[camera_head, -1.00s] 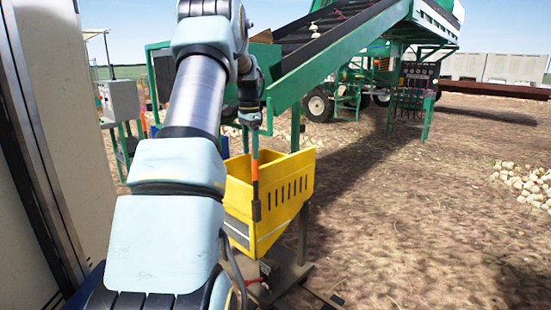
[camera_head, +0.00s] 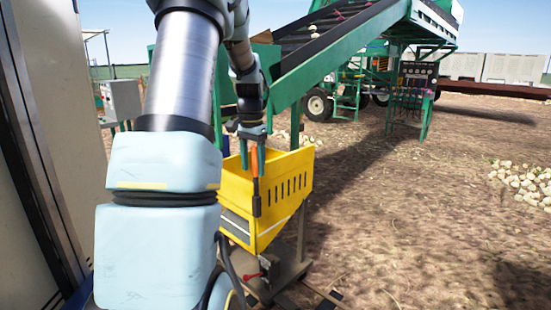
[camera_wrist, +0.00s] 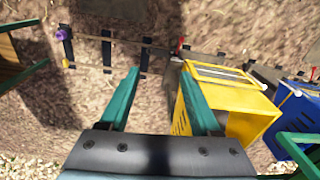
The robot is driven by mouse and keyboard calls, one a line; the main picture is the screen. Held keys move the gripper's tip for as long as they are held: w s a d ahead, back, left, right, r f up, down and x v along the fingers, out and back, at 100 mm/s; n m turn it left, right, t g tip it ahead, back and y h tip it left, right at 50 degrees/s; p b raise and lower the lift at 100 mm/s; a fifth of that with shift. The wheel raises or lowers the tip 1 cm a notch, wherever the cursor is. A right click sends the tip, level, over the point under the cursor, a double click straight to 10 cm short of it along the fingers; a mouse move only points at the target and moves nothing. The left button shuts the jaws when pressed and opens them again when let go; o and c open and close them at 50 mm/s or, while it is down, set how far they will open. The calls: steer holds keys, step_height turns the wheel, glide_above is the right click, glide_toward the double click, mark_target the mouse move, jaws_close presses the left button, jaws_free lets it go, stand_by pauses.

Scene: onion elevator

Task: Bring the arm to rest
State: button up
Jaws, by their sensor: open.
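My gripper (camera_head: 252,170) hangs below my bent arm in the head view, in front of the yellow bin (camera_head: 290,187), with its teal fingers pointing down. The yellow bin (camera_wrist: 232,112) lies to the right, partly behind the right finger. An orange and dark upright piece (camera_head: 257,200) shows against the bin close to the fingers; I cannot tell whether they touch it. My arm hides part of the bin's left side.
A green conveyor (camera_head: 330,52) rises behind the bin. A pale wall (camera_head: 40,150) stands close on the left. A blue bin (camera_wrist: 295,115) is beside the yellow one. Onion-like piles (camera_head: 525,182) lie at far right. The dirt ground at right is open.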

steer(key=s+f+n, duration=0.2)
steer(key=s+n, duration=0.1)
steer(key=s, duration=0.8)
steer(key=s+f+n+t, duration=0.1)
steer(key=s+f+n, duration=0.2)
steer(key=s, duration=0.9)
steer(key=shift+s, duration=0.2)
